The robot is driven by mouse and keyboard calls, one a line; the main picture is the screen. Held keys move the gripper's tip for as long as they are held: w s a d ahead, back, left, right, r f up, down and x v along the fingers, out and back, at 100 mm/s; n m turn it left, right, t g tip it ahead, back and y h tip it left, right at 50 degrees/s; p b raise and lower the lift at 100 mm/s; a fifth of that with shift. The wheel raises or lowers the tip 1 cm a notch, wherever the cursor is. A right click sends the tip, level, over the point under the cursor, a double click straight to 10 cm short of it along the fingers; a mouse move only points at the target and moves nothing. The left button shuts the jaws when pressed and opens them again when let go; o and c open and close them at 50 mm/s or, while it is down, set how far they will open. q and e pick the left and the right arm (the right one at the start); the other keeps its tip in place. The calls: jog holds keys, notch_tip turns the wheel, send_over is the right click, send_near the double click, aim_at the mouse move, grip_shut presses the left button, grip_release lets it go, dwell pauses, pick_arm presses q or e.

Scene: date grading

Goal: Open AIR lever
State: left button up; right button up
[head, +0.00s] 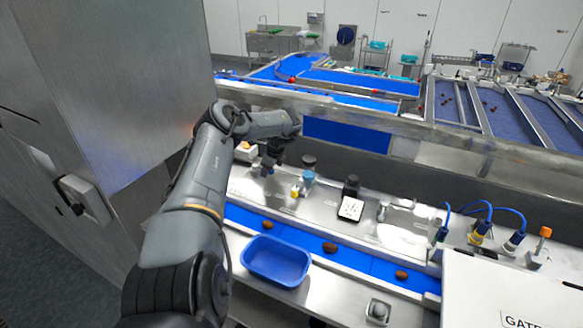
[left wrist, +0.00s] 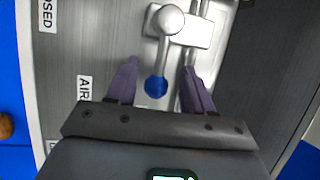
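The AIR lever shows in the left wrist view, a metal handle with a blue tip (left wrist: 156,87) on a silver valve body (left wrist: 190,32). It points down the picture, towards my gripper. A label reading AIR (left wrist: 84,88) is to its left. My left gripper (left wrist: 161,66) is open, its two purple-grey fingers on either side of the blue tip, with a visible gap on each side. In the head view my left gripper (head: 268,162) is low over the metal panel, and I cannot make out the lever there. My right gripper is not in view.
A partly cut-off label ending in OSED (left wrist: 47,15) is at the upper left. In the head view a blue bin (head: 275,261) stands in front of a blue belt with several dates. A black device with a white screen (head: 351,208) and blue hoses (head: 480,208) are to the right.

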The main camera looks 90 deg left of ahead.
pick_arm(q)
jog(key=shift+w+d+r, duration=0.1)
jog(key=shift+d+r, duration=0.1)
jog(key=shift+r, duration=0.4)
jog(key=b+v, duration=0.2)
jog(key=v, duration=0.7)
jog(key=shift+d+r+b, duration=0.2)
jog(key=shift+r+b, duration=0.05)
jog(key=shift+b, duration=0.05)
jog(key=shift+w, duration=0.1)
